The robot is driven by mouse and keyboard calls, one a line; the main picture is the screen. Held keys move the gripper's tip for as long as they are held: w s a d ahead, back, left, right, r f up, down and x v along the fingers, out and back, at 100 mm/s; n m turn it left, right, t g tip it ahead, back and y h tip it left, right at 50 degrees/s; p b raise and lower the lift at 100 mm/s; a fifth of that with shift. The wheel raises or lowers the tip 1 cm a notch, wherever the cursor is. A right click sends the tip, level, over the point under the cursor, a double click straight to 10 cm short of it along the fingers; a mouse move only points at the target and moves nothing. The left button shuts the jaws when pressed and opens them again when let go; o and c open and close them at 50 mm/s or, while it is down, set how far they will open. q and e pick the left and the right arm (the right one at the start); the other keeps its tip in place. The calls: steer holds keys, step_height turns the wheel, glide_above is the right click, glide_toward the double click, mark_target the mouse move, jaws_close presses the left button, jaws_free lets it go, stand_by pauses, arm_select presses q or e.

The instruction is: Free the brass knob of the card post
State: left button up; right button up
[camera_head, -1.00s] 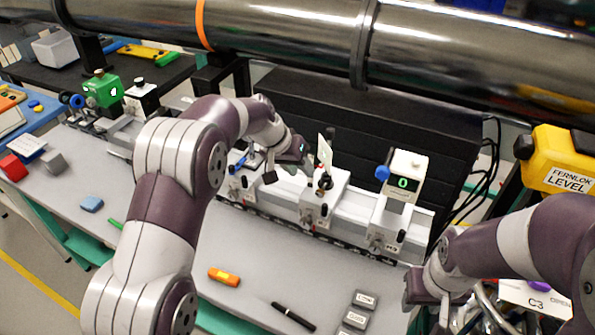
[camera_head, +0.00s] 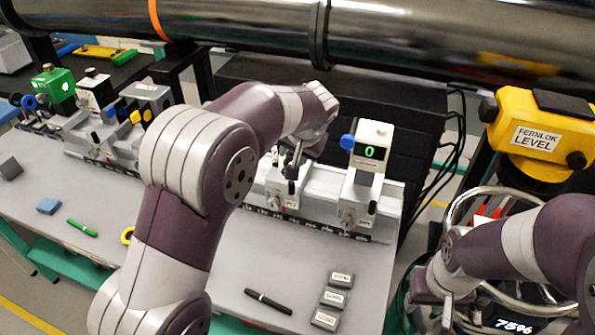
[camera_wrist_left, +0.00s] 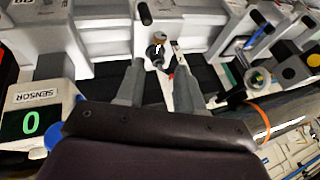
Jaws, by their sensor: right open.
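The card post (camera_wrist_left: 157,52) shows in the left wrist view as a dark upright with a small brass-coloured knob (camera_wrist_left: 158,40) and the thin pale card (camera_wrist_left: 178,55) beside it. My left gripper (camera_wrist_left: 160,66) is open, its two grey fingers apart, with the post near the gap between their tips. I cannot tell whether a finger touches it. In the head view my left gripper (camera_head: 291,163) is over the post's carriage (camera_head: 275,192), and my wrist hides the card and knob. My right gripper (camera_head: 440,298) is open and empty at the lower right.
The sensor carriage (camera_head: 365,170) with its green "0" display and blue knob stands just right of the post on the rail. A black pen (camera_head: 268,301) and several grey labelled blocks (camera_head: 331,297) lie in front. A yellow level (camera_head: 540,135) stands at the right.

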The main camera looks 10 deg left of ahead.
arm_select(q)
steer(key=shift+w+a+f, duration=0.3)
steer(key=shift+a+f, duration=0.05)
steer(key=shift+f, duration=0.15)
steer(key=shift+w+a+f, duration=0.25)
steer(key=shift+a+f, duration=0.05)
steer(key=shift+f, duration=0.2)
steer(key=x, duration=0.2)
steer(key=p+x, duration=0.1)
steer(key=x, duration=0.2)
steer(key=d+p+x, duration=0.1)
steer(key=x, duration=0.2)
steer(key=shift+w+a+f, duration=0.1)
steer(key=shift+f, duration=0.2)
steer(key=shift+w+a+f, duration=0.15)
steer(key=shift+a+f, duration=0.1)
steer(key=shift+f, duration=0.1)
steer(key=shift+d, duration=0.15)
